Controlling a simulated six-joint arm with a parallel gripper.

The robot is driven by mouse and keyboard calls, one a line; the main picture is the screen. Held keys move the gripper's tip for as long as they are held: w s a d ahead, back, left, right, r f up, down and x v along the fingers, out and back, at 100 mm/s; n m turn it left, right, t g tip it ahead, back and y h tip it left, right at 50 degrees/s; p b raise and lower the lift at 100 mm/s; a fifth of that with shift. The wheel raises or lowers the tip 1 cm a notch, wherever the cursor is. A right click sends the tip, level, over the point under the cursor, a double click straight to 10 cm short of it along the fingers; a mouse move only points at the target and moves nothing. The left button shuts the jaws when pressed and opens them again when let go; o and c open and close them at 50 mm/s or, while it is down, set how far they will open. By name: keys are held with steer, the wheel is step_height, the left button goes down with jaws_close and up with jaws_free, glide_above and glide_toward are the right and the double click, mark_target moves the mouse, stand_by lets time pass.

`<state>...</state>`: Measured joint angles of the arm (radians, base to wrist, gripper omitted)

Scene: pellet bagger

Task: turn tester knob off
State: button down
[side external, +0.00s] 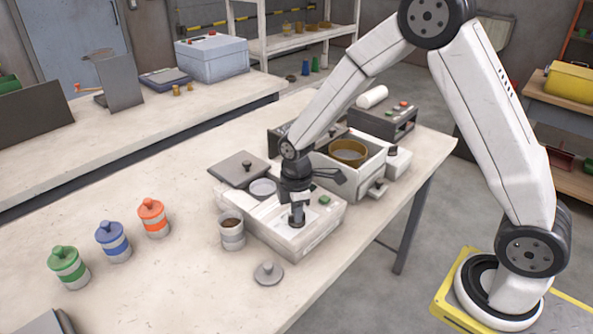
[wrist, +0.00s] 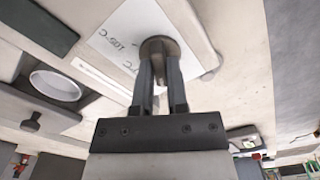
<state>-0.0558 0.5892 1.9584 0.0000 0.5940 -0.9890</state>
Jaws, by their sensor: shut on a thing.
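The tester is a low white box (side external: 318,237) on the near worktable, with a green button (side external: 324,200) on its top. In the wrist view, the tester knob (wrist: 158,46) is a round brownish-grey knob on a white panel with printed marks (wrist: 110,38). My gripper (wrist: 160,72) points down at the tester, and its two fingers are shut on the knob, one on each side. In the side external view my gripper (side external: 297,218) hides most of the knob. The knob's pointer direction cannot be made out.
An open grey cup (side external: 232,232) with dark contents stands close to the tester's left. A round lid (side external: 268,273) lies in front. Green (side external: 68,266), blue (side external: 113,241) and orange (side external: 153,217) jars stand further left. A machine with a brown ring (side external: 347,151) is behind.

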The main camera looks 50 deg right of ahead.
stand_by(0.4)
steer(key=c, duration=0.6)
jaws_free()
steer(key=shift+c, duration=0.2)
steer(key=shift+r, duration=0.1)
steer(key=shift+r, duration=3.85)
steer(key=shift+s, duration=0.1)
steer(key=s+d+m+t, duration=0.2)
steer(key=s+m, duration=1)
steer(key=s, duration=0.1)
steer(key=shift+d+f+t, duration=0.15)
steer(key=shift+f+t, duration=0.15)
steer(key=shift+f, duration=0.1)
